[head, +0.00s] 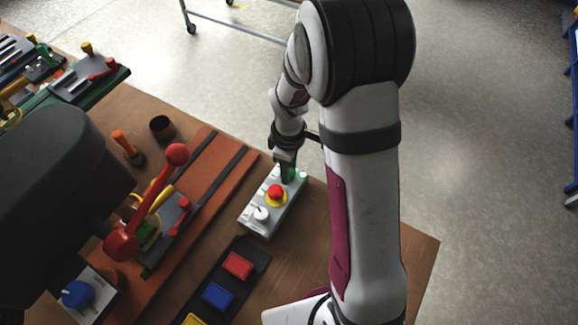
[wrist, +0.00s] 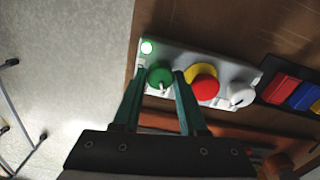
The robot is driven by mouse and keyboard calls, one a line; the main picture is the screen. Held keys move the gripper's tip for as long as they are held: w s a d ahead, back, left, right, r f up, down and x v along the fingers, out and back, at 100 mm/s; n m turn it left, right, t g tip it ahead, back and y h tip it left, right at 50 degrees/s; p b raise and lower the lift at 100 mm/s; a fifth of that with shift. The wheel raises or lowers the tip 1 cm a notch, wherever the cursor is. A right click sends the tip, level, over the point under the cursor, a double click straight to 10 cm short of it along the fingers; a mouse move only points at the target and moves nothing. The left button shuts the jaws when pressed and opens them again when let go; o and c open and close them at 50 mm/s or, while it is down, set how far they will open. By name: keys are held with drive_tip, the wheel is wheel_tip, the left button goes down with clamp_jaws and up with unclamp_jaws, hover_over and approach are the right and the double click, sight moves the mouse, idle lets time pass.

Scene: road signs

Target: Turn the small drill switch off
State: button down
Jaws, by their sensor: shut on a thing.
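A grey control box (head: 262,222) sits on the wooden bench; it also shows in the wrist view (wrist: 222,72). On it, in the wrist view, are a green switch (wrist: 160,77) with a pale pointer, a red push button (wrist: 204,87) on a yellow ring, a white knob (wrist: 240,95) and a lit whitish-green lamp (wrist: 147,47). My gripper (wrist: 160,72) is shut on the green switch, one finger on each side of it. In the head view my gripper (head: 288,172) points down at the far end of the box, and the green switch is mostly hidden there.
Red (head: 238,265), blue (head: 218,296) and yellow blocks lie on a black strip near the box. A drill press with a red lever (head: 150,205) stands at left. Open floor lies beyond the bench.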

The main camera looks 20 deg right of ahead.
drive_tip(key=m, duration=1)
drive_tip(key=shift+m, duration=0.3)
idle(0.4)
drive_tip(key=c, duration=0.7)
unclamp_jaws()
drive_tip(key=shift+c, duration=0.2)
wheel_tip(320, 180, up, 16)
drive_tip(key=shift+s, duration=0.1)
